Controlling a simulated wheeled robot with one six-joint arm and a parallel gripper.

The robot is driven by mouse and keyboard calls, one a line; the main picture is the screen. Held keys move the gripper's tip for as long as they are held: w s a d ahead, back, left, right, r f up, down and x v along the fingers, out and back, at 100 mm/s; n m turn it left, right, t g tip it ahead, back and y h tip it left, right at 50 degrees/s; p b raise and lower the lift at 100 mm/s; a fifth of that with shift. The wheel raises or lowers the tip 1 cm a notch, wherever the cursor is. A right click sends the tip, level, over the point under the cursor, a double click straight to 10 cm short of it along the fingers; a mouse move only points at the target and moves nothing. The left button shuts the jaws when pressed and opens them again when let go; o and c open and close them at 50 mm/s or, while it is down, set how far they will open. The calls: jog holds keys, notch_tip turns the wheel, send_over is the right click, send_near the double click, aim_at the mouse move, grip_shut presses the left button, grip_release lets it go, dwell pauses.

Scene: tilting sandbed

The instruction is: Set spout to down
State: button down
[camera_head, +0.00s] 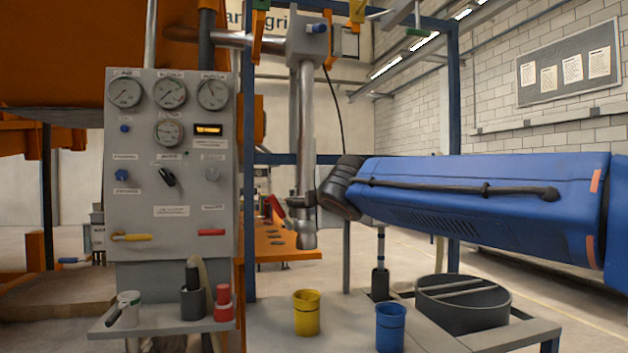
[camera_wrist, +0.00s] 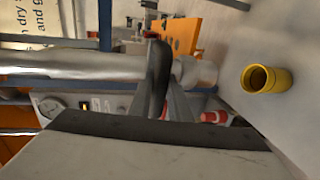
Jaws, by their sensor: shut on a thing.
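The spout is a long metal pipe (camera_head: 306,120) hanging nearly upright from a grey joint block (camera_head: 308,42), its open end pointing down. In the wrist view the spout (camera_wrist: 80,66) runs sideways across the picture, its end collar towards the right. My gripper (camera_head: 303,202) is at the lower part of the spout, a little above its end, and is shut on it. In the wrist view my gripper (camera_wrist: 170,95) crosses the pipe, and the exact contact is partly hidden. A small red handle (camera_head: 275,206) shows just left of the spout.
A grey gauge panel (camera_head: 140,215) stands close on the left. Below are a yellow cup (camera_head: 307,314), a blue cup (camera_head: 390,328) and a dark round tub (camera_head: 463,313). A blue post (camera_head: 453,90) stands behind.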

aim_at(310, 219)
jog(key=shift+f, duration=1.8)
jog(key=c, duration=1.6)
grip_release()
jog(key=shift+c, duration=0.2)
jog(key=v, duration=1.7)
jog(key=shift+s, duration=0.2)
jog(key=shift+d, duration=0.15)
